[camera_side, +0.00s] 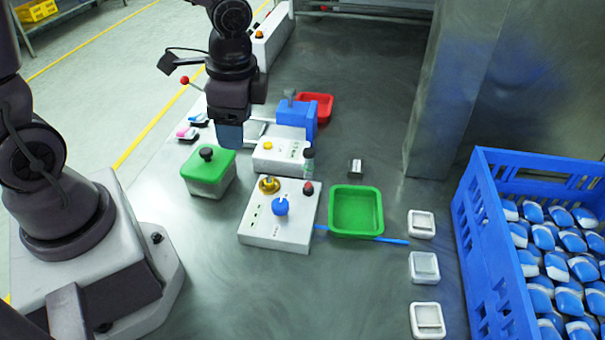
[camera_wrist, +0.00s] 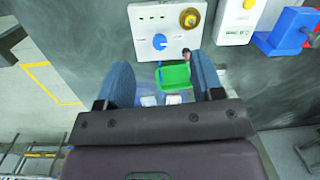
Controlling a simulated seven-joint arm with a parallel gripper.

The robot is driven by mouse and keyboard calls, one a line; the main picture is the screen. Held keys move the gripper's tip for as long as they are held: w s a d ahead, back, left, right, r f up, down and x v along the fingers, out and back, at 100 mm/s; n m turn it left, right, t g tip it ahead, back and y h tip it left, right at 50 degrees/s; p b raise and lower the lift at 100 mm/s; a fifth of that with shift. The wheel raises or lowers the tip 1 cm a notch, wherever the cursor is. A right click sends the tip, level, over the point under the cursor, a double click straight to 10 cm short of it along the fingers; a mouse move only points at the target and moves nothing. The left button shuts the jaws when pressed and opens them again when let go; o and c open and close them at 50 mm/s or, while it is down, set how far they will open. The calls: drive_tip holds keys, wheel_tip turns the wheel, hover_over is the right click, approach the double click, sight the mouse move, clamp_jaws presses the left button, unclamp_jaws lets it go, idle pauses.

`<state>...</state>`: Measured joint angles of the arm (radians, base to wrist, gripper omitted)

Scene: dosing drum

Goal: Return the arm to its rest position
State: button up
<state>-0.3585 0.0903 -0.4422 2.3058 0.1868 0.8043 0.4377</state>
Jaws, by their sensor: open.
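My gripper (camera_side: 230,134) hangs from my arm above the work table, up and left of the white box with a yellow knob. In the wrist view its two blue fingers (camera_wrist: 163,85) stand apart, with nothing held between them. The fingertips appear clear of the table and of the devices near them.
A control box with a blue dial (camera_side: 281,206), a green-lidded box (camera_side: 208,171), a white box (camera_side: 270,157) and a blue device (camera_side: 297,117) stand near my gripper. A green tray (camera_side: 356,235), a red tray (camera_side: 329,98) and a blue crate (camera_side: 473,230) lie farther right.

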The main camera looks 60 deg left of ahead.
drive_tip(key=s+r+n+t+h, duration=0.1)
drive_tip(key=s+r+n+t, duration=0.5)
drive_tip(key=r, duration=0.7)
drive_tip(key=shift+s+r+n, duration=0.2)
drive_tip(key=shift+s+n, duration=0.5)
drive_tip(key=shift+s, duration=0.05)
